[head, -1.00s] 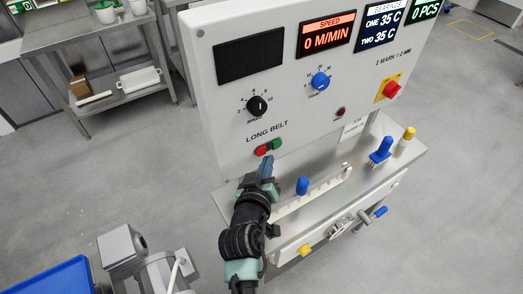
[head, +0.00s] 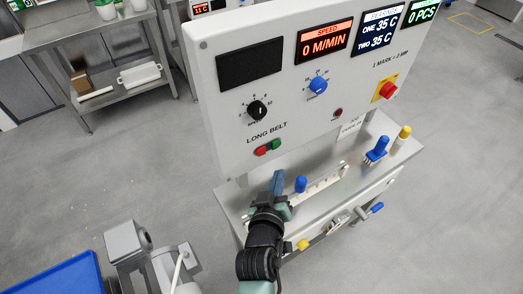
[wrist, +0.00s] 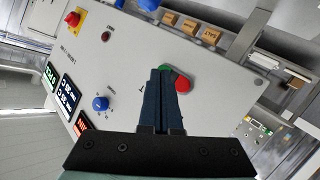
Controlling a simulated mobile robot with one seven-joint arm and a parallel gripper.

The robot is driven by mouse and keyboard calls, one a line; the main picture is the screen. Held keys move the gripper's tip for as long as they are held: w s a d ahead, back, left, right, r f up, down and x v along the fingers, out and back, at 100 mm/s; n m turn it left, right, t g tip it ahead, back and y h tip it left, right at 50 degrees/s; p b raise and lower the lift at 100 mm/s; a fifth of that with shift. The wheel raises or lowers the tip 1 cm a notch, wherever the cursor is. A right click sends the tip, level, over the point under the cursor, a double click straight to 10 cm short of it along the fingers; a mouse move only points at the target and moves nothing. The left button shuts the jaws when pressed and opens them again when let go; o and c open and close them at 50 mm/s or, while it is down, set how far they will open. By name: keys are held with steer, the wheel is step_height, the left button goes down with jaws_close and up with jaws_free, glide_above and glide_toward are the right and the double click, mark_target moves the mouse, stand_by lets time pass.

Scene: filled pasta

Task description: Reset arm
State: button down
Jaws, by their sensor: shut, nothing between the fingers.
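My gripper (head: 277,184) is in front of the machine's control panel (head: 225,110), below the red and green buttons and left of a blue knob (head: 301,184) on the ledge. In the wrist view my gripper (wrist: 163,72) has its two dark blue fingers together with nothing between them. The green button shows partly behind the fingertips there. The red button (wrist: 183,85) is just right of them. In the head view the red button (head: 260,151) and green button (head: 275,144) sit under "LONG BELT". The gap between fingertips and panel cannot be judged exactly.
The metal ledge (head: 325,158) carries a white toothed rail, a blue brush-like part (head: 377,149) and a yellow-capped post (head: 401,138). A grey motor (head: 128,242) and a blue bin (head: 60,281) are at lower left. A shelf table (head: 90,40) stands behind. The floor between is clear.

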stand_by(0.4)
steer(key=w+d+r+m+t, duration=0.1)
steer(key=w+r+t, duration=0.15)
steer(key=r, duration=1.45)
steer(key=w+r+m+t, duration=0.15)
steer(key=r+t, duration=0.25)
steer(key=r, duration=1.4)
steer(key=s+r+t+y, duration=0.1)
steer(key=s+r+t, duration=0.2)
steer(key=s+r, duration=0.5)
steer(key=s+a+r+m+t, duration=0.1)
steer(key=s+r+t, duration=0.2)
steer(key=s+r, duration=0.5)
step_height(320, 180, up, 9)
steer(key=shift+s+a+f+y, duration=0.1)
steer(key=shift+s+a+y, duration=0.15)
steer(key=shift+y, duration=0.15)
steer(key=shift+m+t, duration=0.25)
